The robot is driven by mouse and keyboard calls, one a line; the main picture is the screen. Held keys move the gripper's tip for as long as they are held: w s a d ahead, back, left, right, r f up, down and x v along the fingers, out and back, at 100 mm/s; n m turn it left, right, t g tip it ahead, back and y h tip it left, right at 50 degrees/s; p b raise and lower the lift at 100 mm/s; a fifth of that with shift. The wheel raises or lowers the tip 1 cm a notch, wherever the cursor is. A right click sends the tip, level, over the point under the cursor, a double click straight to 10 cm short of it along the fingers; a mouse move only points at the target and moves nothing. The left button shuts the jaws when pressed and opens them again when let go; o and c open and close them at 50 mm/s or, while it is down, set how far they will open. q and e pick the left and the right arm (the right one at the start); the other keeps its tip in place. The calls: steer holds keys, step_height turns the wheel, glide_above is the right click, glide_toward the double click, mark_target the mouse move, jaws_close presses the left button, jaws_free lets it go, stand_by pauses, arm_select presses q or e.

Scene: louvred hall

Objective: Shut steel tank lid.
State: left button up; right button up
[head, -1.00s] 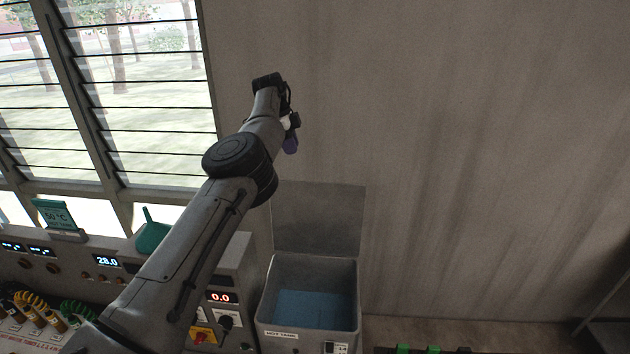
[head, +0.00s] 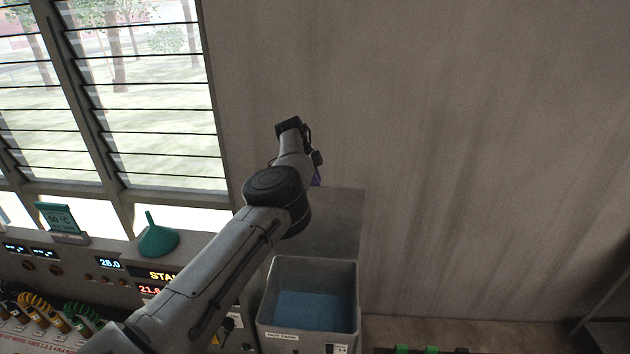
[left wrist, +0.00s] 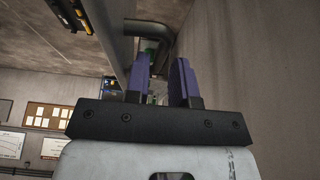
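The steel tank (head: 308,345), labelled HOT TANK, stands in the lower middle of the head view with blue liquid (head: 312,310) inside. Its grey lid (head: 338,222) is open, standing up at the tank's back edge before the wall. My left arm covers the lid's left part. My left gripper (head: 316,177) is near the lid's upper left in the head view, mostly hidden by its own wrist; contact cannot be told. In the left wrist view its two purple fingers (left wrist: 160,78) are apart with nothing seen between them. My right gripper is not in view.
A control panel (head: 70,270) with lit displays stands left of the tank, with a green funnel (head: 158,240) and a green sign (head: 60,218) on it. Louvred windows (head: 150,90) are behind. The wall area right of the lid is clear.

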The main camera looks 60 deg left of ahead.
arm_select(q)
steer(key=shift+w+d+f, duration=0.1)
steer(key=shift+w+f, duration=0.05)
steer(key=shift+f, duration=0.35)
jaws_close()
